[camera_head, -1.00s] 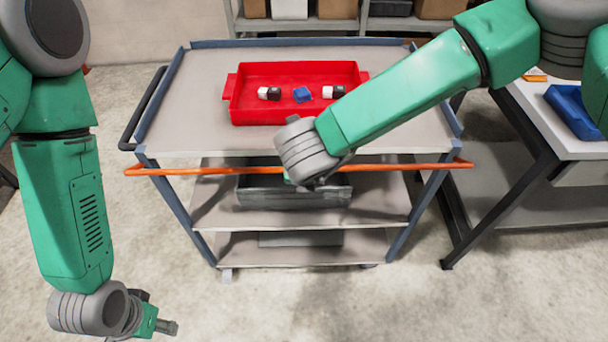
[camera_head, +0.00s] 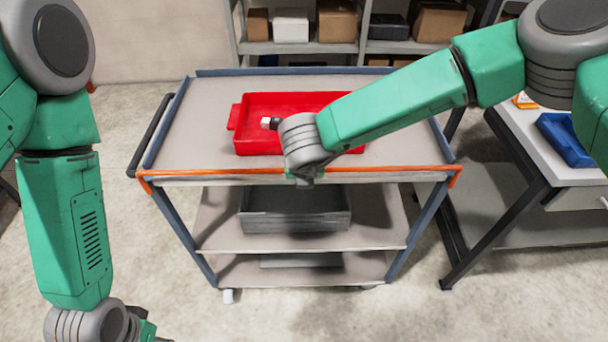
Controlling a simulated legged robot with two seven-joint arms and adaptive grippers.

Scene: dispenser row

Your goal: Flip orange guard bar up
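The orange guard bar (camera_head: 220,172) runs along the front edge of the cart's top shelf (camera_head: 205,120), level with it. Its bent ends sit at the cart's front corners. My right arm reaches in from the right, and my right gripper (camera_head: 303,180) is at the middle of the bar. The wrist hides most of that gripper, so its fingers and any grip on the bar cannot be made out. My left gripper (camera_head: 150,335) is low at the bottom left, mostly cut off by the picture edge, away from the cart.
A red tray (camera_head: 250,145) with small items stands on the cart top behind my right wrist. A grey bin (camera_head: 295,222) is on the middle shelf. A table with a blue tray (camera_head: 565,140) stands at right. Shelves with boxes are behind. Floor at left is clear.

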